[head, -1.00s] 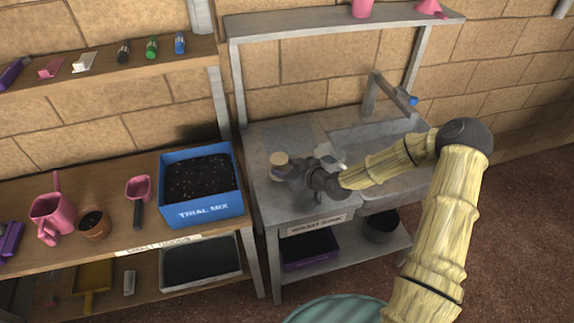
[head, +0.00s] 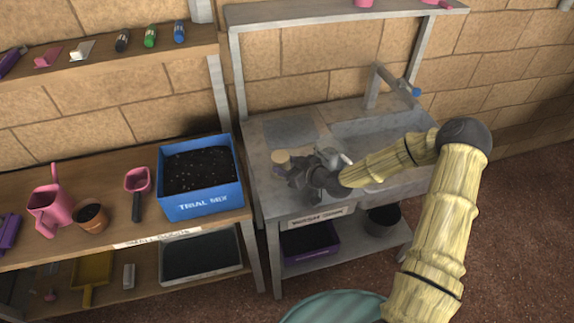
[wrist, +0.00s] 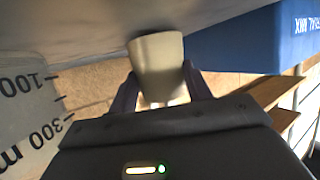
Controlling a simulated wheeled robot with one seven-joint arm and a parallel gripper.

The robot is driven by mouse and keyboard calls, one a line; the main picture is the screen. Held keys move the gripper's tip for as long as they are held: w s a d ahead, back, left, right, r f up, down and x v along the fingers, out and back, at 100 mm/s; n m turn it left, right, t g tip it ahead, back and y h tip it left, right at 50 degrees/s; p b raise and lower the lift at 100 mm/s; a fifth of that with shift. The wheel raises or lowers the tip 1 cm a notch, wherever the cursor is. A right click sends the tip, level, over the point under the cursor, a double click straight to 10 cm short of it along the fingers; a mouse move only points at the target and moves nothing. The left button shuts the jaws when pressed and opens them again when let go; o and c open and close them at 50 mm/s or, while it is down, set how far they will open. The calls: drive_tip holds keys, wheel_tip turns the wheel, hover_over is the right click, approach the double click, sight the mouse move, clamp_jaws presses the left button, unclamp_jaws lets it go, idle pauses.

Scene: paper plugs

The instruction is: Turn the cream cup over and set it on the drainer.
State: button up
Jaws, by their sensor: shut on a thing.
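The cream cup (head: 281,158) is in my gripper (head: 284,168), near the left side of the wash bench. In the wrist view the cup (wrist: 158,62) sits between the two dark fingers, which press on its sides. Which end of the cup is up is hard to tell, and so is any gap between it and the bench. The drainer seems to be the flat darker grey mat (head: 290,128) on the bench, left of the basin. The cup shows at the mat's front-left side in the head view.
A blue box of soil (head: 200,200) stands on the wooden shelf to the left. The basin (head: 385,135) with its tap (head: 395,82) is to the right. A pale vessel (head: 332,157) is partly hidden behind my gripper; markings show on a surface in the wrist view (wrist: 28,115).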

drive_tip(key=shift+f, duration=0.3)
drive_tip(key=shift+s+f+b, duration=0.15)
drive_tip(key=shift+f+b, duration=0.15)
drive_tip(key=shift+b, duration=0.2)
drive_tip(key=shift+s+f, duration=0.25)
drive_tip(key=shift+f, duration=0.1)
drive_tip(key=o, duration=1.1)
drive_tip(key=shift+s+b, duration=0.1)
drive_tip(key=shift+b, duration=0.2)
drive_tip(key=shift+f, duration=0.1)
drive_tip(key=shift+s+d, duration=0.15)
drive_tip(key=shift+d, duration=0.2)
drive_tip(key=v, duration=0.5)
drive_tip(key=r+v, duration=0.1)
drive_tip(key=v, duration=0.5)
drive_tip(key=b+v, duration=0.1)
drive_tip(key=v, duration=0.5)
drive_tip(key=shift+w+a+r, duration=0.2)
drive_tip(key=shift+w+r, duration=0.15)
